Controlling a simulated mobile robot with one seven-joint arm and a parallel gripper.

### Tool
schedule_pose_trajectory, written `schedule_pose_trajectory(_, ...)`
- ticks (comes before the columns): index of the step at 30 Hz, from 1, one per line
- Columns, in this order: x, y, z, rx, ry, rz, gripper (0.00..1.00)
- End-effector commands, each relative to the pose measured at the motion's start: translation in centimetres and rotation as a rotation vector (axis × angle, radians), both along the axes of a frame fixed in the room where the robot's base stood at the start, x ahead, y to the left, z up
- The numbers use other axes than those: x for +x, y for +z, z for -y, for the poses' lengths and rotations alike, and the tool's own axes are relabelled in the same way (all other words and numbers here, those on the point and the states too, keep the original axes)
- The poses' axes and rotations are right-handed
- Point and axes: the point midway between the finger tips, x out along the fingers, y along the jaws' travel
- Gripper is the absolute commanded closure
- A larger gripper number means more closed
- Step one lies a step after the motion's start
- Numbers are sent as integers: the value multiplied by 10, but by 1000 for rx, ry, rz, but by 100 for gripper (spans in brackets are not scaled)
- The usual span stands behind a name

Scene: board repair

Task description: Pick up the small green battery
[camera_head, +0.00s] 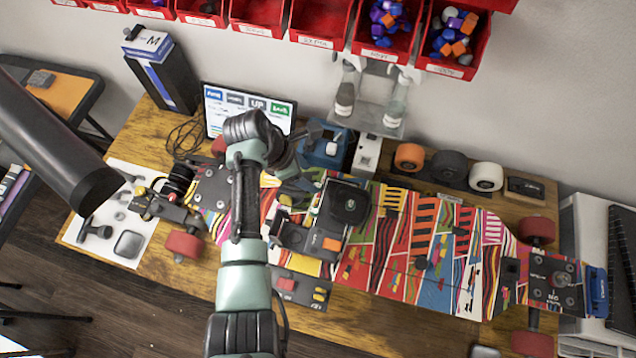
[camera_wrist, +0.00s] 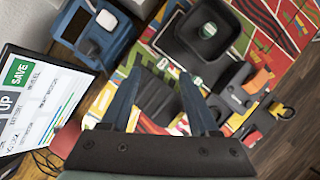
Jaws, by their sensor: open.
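No green battery can be picked out for certain. In the wrist view, a small green-and-white piece (camera_wrist: 236,97) lies among dark parts at the right, beyond my right finger. A green mark also shows on the black box (camera_wrist: 190,58) at the top. In the head view, the black box (camera_head: 338,228) stands on the multicoloured skateboard deck (camera_head: 405,250). My gripper (camera_wrist: 160,77) is open with nothing between its blue fingers, above a dark ribbed part (camera_wrist: 155,98) on the deck. My arm hides some of the deck in the head view.
A tablet screen (camera_wrist: 35,110) stands close at the left of the wrist view. A blue device (camera_wrist: 92,36) sits behind it. Wheels (camera_head: 448,166) line the back of the bench. Red bins (camera_head: 318,25) hang on the wall. A white mat (camera_head: 118,225) with parts lies at left.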

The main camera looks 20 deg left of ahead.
Motion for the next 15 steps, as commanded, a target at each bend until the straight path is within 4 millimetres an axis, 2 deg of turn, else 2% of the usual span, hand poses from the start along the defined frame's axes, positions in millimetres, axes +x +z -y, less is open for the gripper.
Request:
schedule_pose_trajectory(10,5,-38,17,0,-2,-3,39)
schedule_pose_trajectory(15,7,-47,20,0,-2,1,39)
